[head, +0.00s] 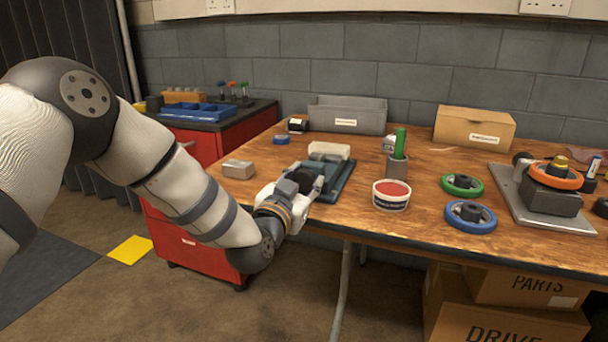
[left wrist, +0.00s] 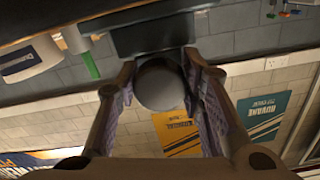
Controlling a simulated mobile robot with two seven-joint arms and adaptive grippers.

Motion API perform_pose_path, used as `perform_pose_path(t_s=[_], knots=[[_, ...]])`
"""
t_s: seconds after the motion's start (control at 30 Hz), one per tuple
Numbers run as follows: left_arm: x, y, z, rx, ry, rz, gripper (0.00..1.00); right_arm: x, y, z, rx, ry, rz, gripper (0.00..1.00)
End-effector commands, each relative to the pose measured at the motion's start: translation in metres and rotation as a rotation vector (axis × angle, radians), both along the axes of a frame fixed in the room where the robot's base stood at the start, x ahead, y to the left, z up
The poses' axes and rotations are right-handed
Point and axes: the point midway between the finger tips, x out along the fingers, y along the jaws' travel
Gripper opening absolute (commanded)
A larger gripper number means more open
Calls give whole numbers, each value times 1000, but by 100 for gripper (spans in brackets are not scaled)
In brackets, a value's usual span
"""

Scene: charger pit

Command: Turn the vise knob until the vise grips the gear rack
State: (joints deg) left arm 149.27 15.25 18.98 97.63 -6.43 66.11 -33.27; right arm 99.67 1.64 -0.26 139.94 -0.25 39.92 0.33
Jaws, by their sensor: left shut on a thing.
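The vise (head: 339,182) is a dark green-grey body near the front edge of the wooden bench. Its round dark knob (head: 302,180) faces me, and it also shows in the left wrist view (left wrist: 160,84), in front of the dark vise body (left wrist: 152,36). My left gripper (head: 303,186) is shut on the knob, one finger on each side. A pale block (head: 328,150) sits at the far end of the vise; I cannot tell whether it is the gear rack. The vise jaws are not clear. My right gripper is not in view.
A grey metal block (head: 238,169) lies left of the vise. A red-topped tub (head: 391,195) and a grey cup with a green item (head: 397,168) stand to its right. Green (head: 462,185) and blue (head: 470,216) wheels lie farther right. A grey bin (head: 347,115) stands behind.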

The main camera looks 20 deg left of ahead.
Motion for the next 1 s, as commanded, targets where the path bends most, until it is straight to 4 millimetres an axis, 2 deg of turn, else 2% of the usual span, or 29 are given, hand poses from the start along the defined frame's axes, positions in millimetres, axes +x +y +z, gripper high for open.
perform_pose_path(t_s=[0.1,0.4,1.0], knots=[[0,-1,6,110,-6,-1,7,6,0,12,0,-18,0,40],[0,0,5,397,-16,-1,7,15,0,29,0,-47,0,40],[0,2,3,891,-32,2,7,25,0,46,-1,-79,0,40]])
